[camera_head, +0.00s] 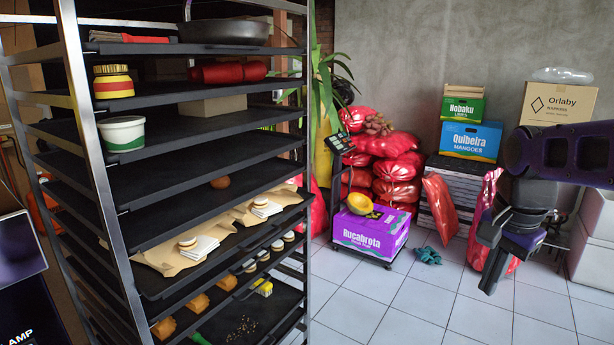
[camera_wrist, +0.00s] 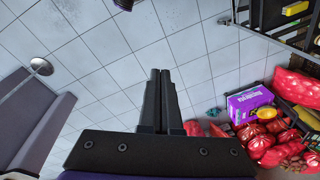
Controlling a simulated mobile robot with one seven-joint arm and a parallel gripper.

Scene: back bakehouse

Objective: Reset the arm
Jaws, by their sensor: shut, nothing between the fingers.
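My gripper (camera_head: 490,262) hangs at the right of the head view, pointing down over the tiled floor, with my arm coming in from the right edge. In the wrist view its two dark fingers (camera_wrist: 160,88) lie side by side with nothing between them. It is shut and empty. It is well apart from the rack and the stacked goods.
A tall black rack (camera_head: 150,195) with jars, breads and napkins fills the left. A purple box (camera_head: 371,232) stands on a platform scale, with red sacks (camera_head: 392,165) behind. Labelled boxes (camera_head: 470,140) are stacked at the wall.

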